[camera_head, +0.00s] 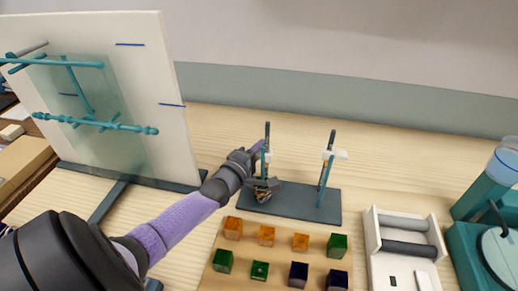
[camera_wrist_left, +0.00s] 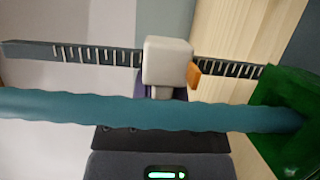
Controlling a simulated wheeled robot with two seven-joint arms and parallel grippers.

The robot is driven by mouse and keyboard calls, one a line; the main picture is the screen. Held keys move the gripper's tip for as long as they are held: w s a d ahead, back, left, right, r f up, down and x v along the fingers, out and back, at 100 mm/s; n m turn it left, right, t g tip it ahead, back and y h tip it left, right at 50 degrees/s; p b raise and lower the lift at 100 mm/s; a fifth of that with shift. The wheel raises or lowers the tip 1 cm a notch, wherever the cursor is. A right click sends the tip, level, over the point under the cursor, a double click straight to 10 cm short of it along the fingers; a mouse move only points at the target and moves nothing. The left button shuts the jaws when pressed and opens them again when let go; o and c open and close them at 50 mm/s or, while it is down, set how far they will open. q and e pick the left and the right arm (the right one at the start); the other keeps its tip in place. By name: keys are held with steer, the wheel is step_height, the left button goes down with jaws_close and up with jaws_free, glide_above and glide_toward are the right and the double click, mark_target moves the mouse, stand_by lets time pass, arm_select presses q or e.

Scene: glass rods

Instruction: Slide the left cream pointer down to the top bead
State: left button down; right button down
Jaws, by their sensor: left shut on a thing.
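The left cream pointer (camera_head: 268,157) is a small pale block on the left upright of the dark stand (camera_head: 300,204). My left gripper (camera_head: 261,150) is at this pointer and shut on it; the fingertips are partly hidden. In the left wrist view the cream block (camera_wrist_left: 167,60) sits on a dark scale with white marks, with a small orange tip at its side. A teal rod (camera_wrist_left: 90,108) runs alongside, and a green block (camera_wrist_left: 290,130), perhaps the top bead, is at the right, apart from the pointer. My right gripper is not in view.
The right cream pointer (camera_head: 336,154) is high on the right upright. A wooden tray (camera_head: 213,272) of orange, green and dark blue cubes lies in front of the stand. A white rack (camera_head: 374,250) is to the right. A white panel (camera_head: 150,60) stands at left.

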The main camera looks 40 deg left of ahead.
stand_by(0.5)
arm_select(q)
step_height(320, 180, down, 2)
steer(key=shift+f+b, duration=0.25)
steer(key=shift+b, duration=0.8)
steer(key=shift+r, duration=0.2)
steer(key=c, duration=0.6)
jaws_free()
steer(key=s+p, duration=0.1)
steer(key=s, duration=0.2)
steer(key=s+p, duration=0.1)
steer(key=s, duration=0.2)
steer(key=s+d+p, duration=0.1)
steer(key=s, duration=0.2)
steer(key=shift+s+r, duration=0.1)
steer(key=shift+s, duration=0.35)
